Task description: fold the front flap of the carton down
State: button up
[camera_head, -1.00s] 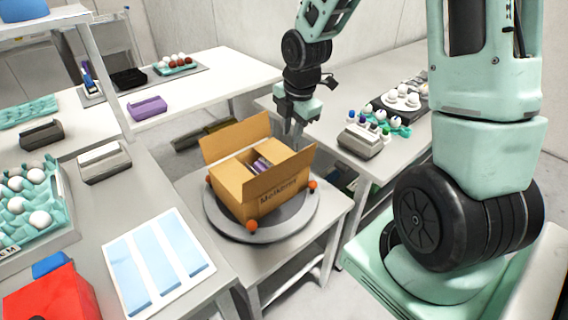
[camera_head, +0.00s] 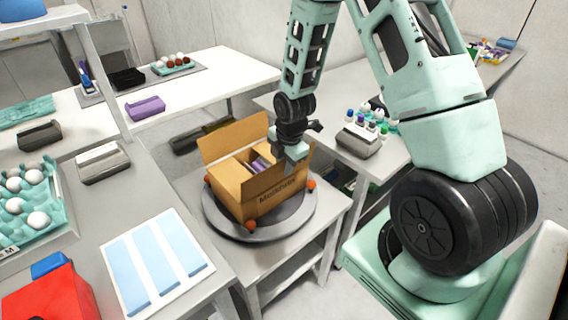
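The brown carton (camera_head: 238,193) stands on a round grey turntable (camera_head: 222,224), with dark lettering on its side facing the camera. A tall flap (camera_head: 233,140) stands upright at its back. The carton's top is partly open, and purple and pale items (camera_head: 258,164) show inside. My gripper (camera_head: 293,165) points down at the carton's right end, over its upper edge. It hides part of that edge, so I cannot tell which flap is there or whether the fingers touch it. The fingers are too small and overlapped to show open or shut.
Orange balls (camera_head: 249,225) sit around the turntable's rim. A grey table (camera_head: 110,225) at left holds an egg tray (camera_head: 62,215), blue strips and a red box (camera_head: 52,295). A side table at right holds a grey block (camera_head: 358,140) and small coloured-capped items (camera_head: 378,122).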

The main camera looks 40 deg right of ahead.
grip_shut()
dwell(1.4)
